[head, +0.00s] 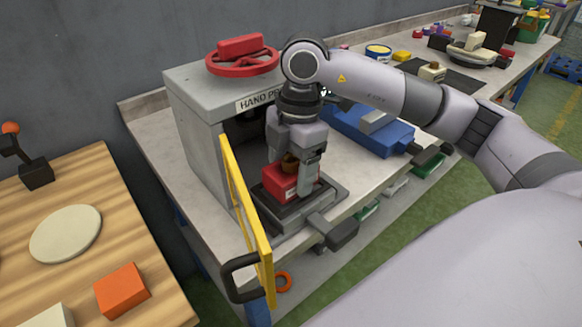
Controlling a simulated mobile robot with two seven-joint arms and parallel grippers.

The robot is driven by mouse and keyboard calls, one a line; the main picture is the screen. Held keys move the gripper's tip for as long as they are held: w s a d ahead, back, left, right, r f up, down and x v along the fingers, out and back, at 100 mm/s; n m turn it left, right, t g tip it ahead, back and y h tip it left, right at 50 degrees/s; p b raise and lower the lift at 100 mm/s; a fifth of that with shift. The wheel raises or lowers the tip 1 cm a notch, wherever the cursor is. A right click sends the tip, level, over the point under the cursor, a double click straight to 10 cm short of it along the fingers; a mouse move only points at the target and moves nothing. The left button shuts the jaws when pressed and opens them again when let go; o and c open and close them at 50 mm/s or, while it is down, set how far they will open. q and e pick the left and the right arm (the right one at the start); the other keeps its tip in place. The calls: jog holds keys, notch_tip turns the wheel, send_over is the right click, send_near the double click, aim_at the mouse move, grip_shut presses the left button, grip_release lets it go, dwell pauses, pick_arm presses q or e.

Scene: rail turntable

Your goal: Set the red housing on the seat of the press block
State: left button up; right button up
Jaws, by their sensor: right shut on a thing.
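The red housing (281,183) is at the front of the hand press, over the dark plate of the press block (327,194). A brown round part (290,162) shows at its top. My right gripper (293,180) points down and is shut on the red housing, with a finger on its right side. The housing looks level and very close to the plate; I cannot tell whether it touches the seat, which is hidden under it. The grey hand press (190,95) stands behind with its opening facing the block. My left gripper is not in view.
A yellow guard (246,220) with a black handle stands open just left of the block. A red handwheel (242,58) tops the press. A blue case (370,131) lies to the right. A wooden table (100,200) with an orange block (122,290) is at left.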

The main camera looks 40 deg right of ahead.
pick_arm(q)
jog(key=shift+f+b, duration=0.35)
pick_arm(e)
jog(key=shift+f, duration=0.4)
jog(key=o, duration=1.8)
jog(key=shift+f, duration=0.1)
